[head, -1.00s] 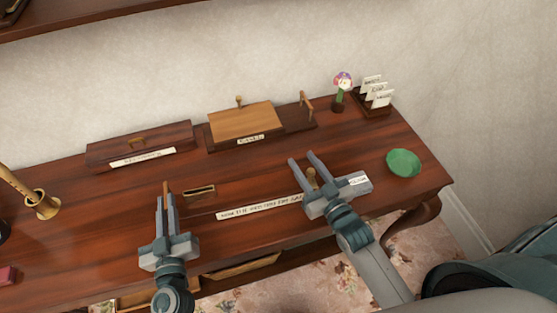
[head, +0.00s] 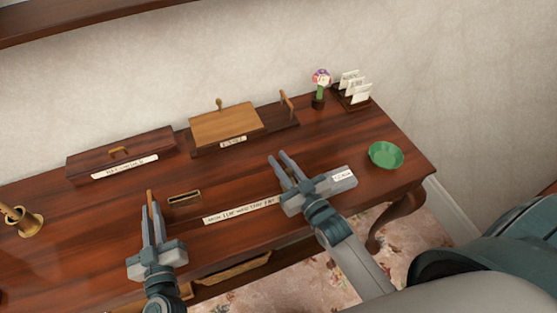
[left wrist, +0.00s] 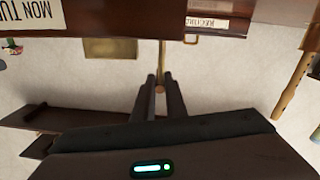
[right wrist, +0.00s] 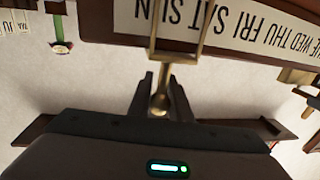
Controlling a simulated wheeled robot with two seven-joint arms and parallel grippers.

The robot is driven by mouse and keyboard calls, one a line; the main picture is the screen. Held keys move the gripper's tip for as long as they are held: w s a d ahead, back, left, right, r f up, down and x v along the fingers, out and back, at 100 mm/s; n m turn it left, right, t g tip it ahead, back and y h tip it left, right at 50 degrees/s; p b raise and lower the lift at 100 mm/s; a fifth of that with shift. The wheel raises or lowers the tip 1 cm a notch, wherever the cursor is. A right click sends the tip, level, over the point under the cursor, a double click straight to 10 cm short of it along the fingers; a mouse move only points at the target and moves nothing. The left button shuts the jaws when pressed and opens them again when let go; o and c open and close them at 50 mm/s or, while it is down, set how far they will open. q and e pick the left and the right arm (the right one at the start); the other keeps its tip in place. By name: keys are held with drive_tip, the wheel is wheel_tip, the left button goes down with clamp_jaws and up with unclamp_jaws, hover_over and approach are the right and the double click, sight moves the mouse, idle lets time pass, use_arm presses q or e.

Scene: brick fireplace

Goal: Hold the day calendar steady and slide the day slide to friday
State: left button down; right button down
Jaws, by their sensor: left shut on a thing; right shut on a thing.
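The day calendar (head: 238,210) is a dark wooden strip with a white day label, lying along the desk's front. My left gripper (head: 150,206) is left of the label, shut on a slim brown-gold upright handle (left wrist: 161,70) of the calendar. My right gripper (head: 280,165) is at the label's right end. It is shut on the brass knob (right wrist: 160,100) of the day slide (right wrist: 203,40), a brass frame. In the right wrist view the frame lies at the label's SUN end. FRI shows outside it, further along the label. Its exact edges against the letters are hard to read.
The desk (head: 340,175) also bears a labelled wooden box (head: 122,152), a wooden-lidded box (head: 225,123), a small brass-rimmed piece (head: 184,198), a green bowl (head: 386,155), a flower (head: 320,80) and a card holder (head: 352,98). Bare wood lies around the bowl.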

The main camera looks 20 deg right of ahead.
drive_tip(key=a, duration=0.6)
drive_tip(key=shift+w+a, duration=0.15)
drive_tip(key=shift+a, duration=0.05)
drive_tip(key=c, duration=1.6)
unclamp_jaws()
drive_tip(key=s, duration=0.4)
drive_tip(key=s+d, duration=0.1)
drive_tip(key=s, duration=0.7)
drive_tip(key=shift+d, duration=0.4)
